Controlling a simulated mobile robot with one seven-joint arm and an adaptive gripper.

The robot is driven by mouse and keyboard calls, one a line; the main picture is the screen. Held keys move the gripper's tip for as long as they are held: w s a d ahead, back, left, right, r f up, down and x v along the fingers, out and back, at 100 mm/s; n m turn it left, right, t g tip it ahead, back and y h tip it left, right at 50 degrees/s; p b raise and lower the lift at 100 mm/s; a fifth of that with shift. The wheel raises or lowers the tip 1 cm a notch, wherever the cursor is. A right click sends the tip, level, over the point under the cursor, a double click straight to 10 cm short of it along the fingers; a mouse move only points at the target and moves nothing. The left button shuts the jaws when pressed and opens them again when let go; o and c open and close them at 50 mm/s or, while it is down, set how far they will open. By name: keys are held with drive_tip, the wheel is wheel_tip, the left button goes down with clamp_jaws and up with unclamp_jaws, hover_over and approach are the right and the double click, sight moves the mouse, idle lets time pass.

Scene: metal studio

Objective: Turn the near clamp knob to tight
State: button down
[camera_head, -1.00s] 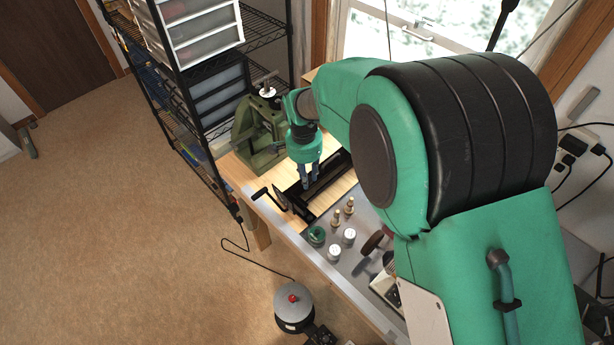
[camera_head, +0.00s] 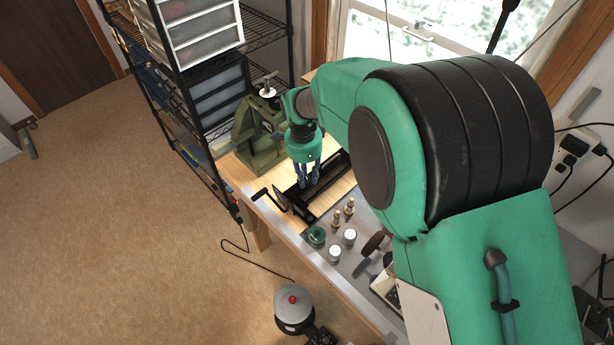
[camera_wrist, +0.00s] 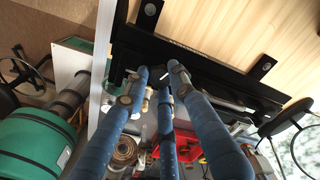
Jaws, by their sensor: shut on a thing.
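A black clamp fixture (camera_head: 326,186) lies on the wooden workbench, below the green press. In the wrist view its long black body (camera_wrist: 190,72) runs across the upper part. My gripper (camera_head: 308,186) points down onto the fixture; its blue fingers also show in the wrist view (camera_wrist: 157,82). The fingers are closed in around a small dark knob (camera_wrist: 156,69) with a white mark, at the fixture's edge. The fingers cover most of the knob, so its exact turn cannot be read. In the head view the knob is hidden by the fingers.
A green press (camera_head: 258,145) stands just behind my gripper, beside a black wire shelf (camera_head: 188,128). Two white-topped jars (camera_head: 349,236), a green jar (camera_head: 316,236) and brass fittings (camera_head: 337,217) stand on the metal mat in front.

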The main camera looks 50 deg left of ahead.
sight(305, 179)
drive_tip(key=c, duration=1.4)
unclamp_jaws()
drive_tip(key=shift+c, duration=0.2)
wheel_tip(305, 179, up, 12)
drive_tip(key=shift+s+a, duration=0.15)
drive_tip(key=shift+a, duration=0.15)
